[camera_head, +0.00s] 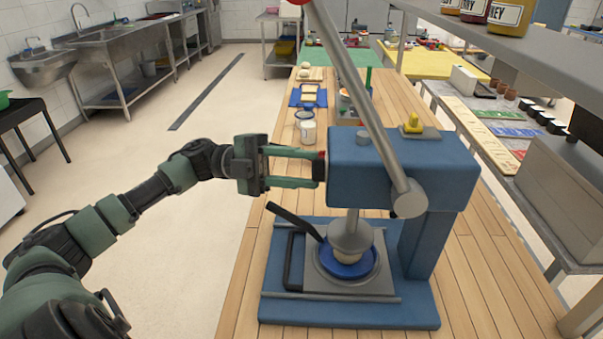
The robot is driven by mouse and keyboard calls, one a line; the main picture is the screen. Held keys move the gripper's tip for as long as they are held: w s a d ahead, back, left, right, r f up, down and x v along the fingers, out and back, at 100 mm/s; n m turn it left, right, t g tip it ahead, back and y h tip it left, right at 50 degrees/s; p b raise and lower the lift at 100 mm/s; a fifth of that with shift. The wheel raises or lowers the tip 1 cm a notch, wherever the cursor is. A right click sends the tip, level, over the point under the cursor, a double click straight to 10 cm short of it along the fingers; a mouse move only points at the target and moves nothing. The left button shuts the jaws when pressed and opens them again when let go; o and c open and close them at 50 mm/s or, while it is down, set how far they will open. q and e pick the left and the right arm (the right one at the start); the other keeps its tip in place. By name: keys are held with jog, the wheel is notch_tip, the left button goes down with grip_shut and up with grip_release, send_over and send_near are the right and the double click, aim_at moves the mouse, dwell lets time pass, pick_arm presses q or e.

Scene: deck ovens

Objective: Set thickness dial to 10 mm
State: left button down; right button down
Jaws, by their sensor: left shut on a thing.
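A blue press (385,170) stands on a wooden counter, with a long grey lever (360,90) rising to the upper left. My left gripper (318,167) comes in from the left and is shut at the left side of the press head. It grips the thickness dial there, which is mostly hidden by the fingers; a small red mark shows by the upper fingertip. The dial's scale and setting cannot be read. My right gripper is not in view.
Under the press head, a round plunger (349,240) sits over a blue dish (348,265) on the press base (420,310). A black handle (293,222) sticks out left. A white-lidded jar (307,131) and blue tray (309,96) stand behind. Open floor lies left.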

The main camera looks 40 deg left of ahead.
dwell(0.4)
pick_arm(q)
jog(key=c, duration=0.9)
grip_release()
jog(key=shift+c, duration=0.2)
jog(key=b+v, duration=0.2)
jog(key=v, duration=0.5)
jog(key=shift+a, duration=0.4)
